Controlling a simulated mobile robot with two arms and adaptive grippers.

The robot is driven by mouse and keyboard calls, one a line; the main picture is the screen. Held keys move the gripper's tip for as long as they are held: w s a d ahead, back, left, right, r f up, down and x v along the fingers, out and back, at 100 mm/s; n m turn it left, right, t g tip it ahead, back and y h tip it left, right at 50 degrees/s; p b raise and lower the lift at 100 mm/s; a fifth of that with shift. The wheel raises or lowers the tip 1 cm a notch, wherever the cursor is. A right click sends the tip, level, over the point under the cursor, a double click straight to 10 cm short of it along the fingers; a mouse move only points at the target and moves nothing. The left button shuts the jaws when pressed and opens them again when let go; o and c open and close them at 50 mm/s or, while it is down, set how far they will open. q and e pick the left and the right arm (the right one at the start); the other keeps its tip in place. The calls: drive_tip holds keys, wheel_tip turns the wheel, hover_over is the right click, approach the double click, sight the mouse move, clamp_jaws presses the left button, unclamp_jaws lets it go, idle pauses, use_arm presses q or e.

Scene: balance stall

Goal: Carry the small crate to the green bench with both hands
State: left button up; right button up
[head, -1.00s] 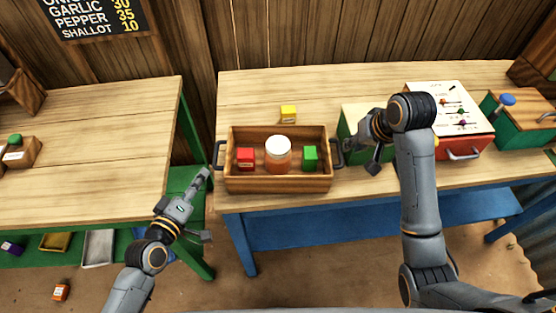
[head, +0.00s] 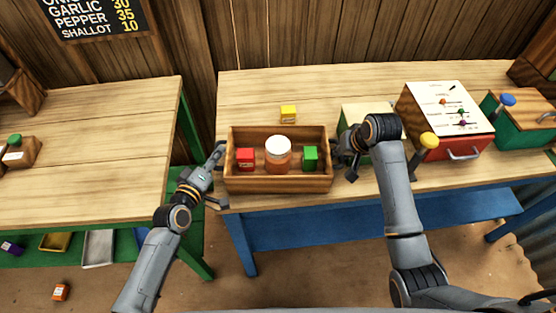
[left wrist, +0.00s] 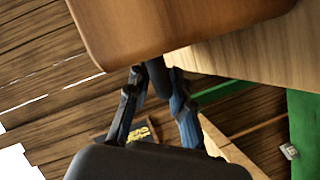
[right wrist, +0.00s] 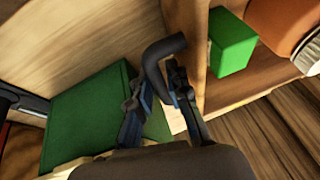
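The small wooden crate (head: 278,185) stands on the blue-legged table. It holds a red block (head: 245,159), a white-lidded orange jar (head: 278,154) and a green block (head: 310,158). My left gripper (head: 219,172) is at its left end; in the left wrist view the dark handle (left wrist: 157,78) lies between the open fingers. My right gripper (head: 346,155) is at its right end; in the right wrist view the right handle (right wrist: 154,68) lies between the open fingers. Firm contact is not clear on either side. The green bench (head: 90,150) stands to the left, its wooden top mostly bare.
A yellow block (head: 288,114) stands behind the crate. A green box (head: 385,150), partly hidden by my right arm, and a red box with a white panel (head: 447,110) stand to the right. A gap separates the bench and the table. A small item (head: 20,155) sits on the bench's far left.

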use_arm(q)
clamp_jaws()
use_arm(e)
clamp_jaws()
use_arm(q)
drive_tip(key=shift+w+r, duration=0.1)
drive_tip(key=shift+r, duration=0.1)
use_arm(e)
drive_tip(key=shift+w+r, duration=0.1)
drive_tip(key=shift+r, duration=0.1)
